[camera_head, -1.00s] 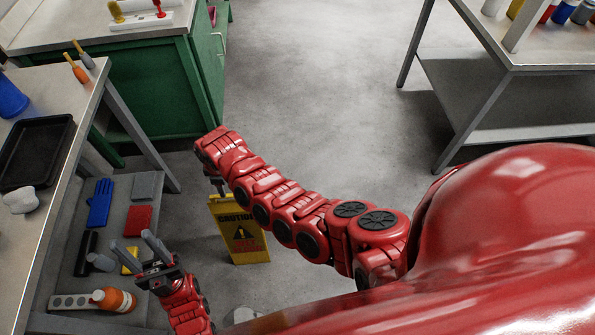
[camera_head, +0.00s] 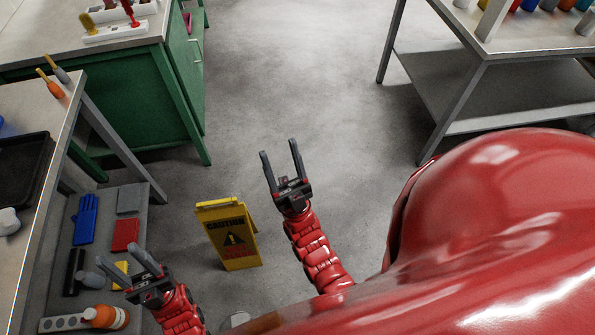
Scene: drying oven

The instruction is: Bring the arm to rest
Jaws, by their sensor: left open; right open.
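My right gripper (camera_head: 281,169) is open and empty, its two grey fingers pointing away from me over the bare floor. Its red arm is folded short, with the wrist links in line behind the gripper. My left gripper (camera_head: 135,263) is open and empty at the lower left, beside the lower shelf of the workbench. It is near an orange bottle. Most of both arms nearer to my body is out of view or hidden behind my red body shell.
A yellow caution sign (camera_head: 231,237) stands on the floor between my two grippers. At left is a workbench (camera_head: 48,132) with a lower shelf holding a blue glove (camera_head: 87,219) and an orange bottle (camera_head: 107,317). A green cabinet (camera_head: 141,101) and a grey table (camera_head: 520,85) stand farther off.

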